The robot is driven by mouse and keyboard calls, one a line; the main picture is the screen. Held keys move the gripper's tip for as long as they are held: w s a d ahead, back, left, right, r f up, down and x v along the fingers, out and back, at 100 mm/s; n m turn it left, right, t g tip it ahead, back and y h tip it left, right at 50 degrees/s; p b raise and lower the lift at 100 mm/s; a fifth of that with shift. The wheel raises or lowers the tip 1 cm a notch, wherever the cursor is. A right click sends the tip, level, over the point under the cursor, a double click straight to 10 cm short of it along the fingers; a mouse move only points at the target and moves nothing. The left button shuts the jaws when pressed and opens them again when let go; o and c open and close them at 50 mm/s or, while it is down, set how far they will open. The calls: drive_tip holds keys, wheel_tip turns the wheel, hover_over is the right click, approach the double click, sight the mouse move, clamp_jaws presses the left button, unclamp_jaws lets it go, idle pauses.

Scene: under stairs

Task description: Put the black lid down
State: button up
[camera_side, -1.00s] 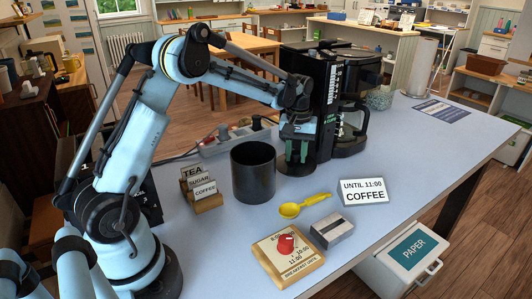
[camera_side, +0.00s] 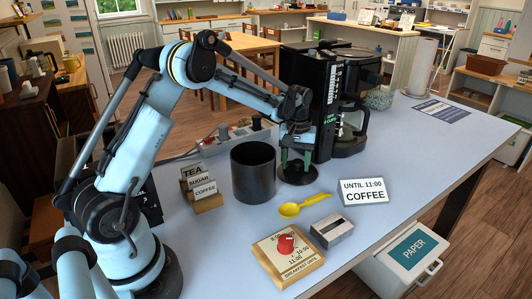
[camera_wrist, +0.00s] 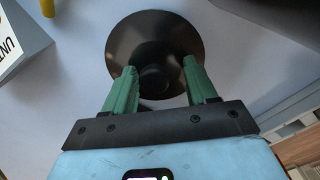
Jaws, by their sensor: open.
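The black lid (camera_side: 297,174) lies flat on the pale blue counter, between the black canister and the coffee maker. In the wrist view the round lid (camera_wrist: 155,40) shows with its knob (camera_wrist: 154,80) between my fingers. My gripper (camera_side: 297,163) is just above the lid, pointing down. Its two green fingers (camera_wrist: 162,80) are open on either side of the knob, with gaps visible. The black canister (camera_side: 254,173) stands open-topped to the left of the lid.
The coffee maker (camera_side: 345,105) stands close behind and right of my gripper. A power strip (camera_side: 232,137) lies behind the canister. In front are a yellow scoop (camera_side: 305,204), a coffee sign (camera_side: 364,191), a small metal-topped box (camera_side: 332,230) and a wooden timer (camera_side: 288,257).

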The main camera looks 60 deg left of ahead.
sight(296, 161)
wheel_tip(296, 161, up, 12)
drive_tip(key=s+d+r+m+t, duration=0.4)
drive_tip(key=s+d+r, duration=0.1)
drive_tip(key=s+d, duration=0.35)
drive_tip(key=s+d+f+m+t, duration=0.3)
drive_tip(key=s+d+f+m, duration=0.1)
drive_tip(key=s, duration=0.5)
drive_tip(key=shift+s+d+f+m, duration=0.25)
drive_tip(key=shift+s+f+m, duration=0.05)
drive_tip(key=shift+f+m, duration=0.2)
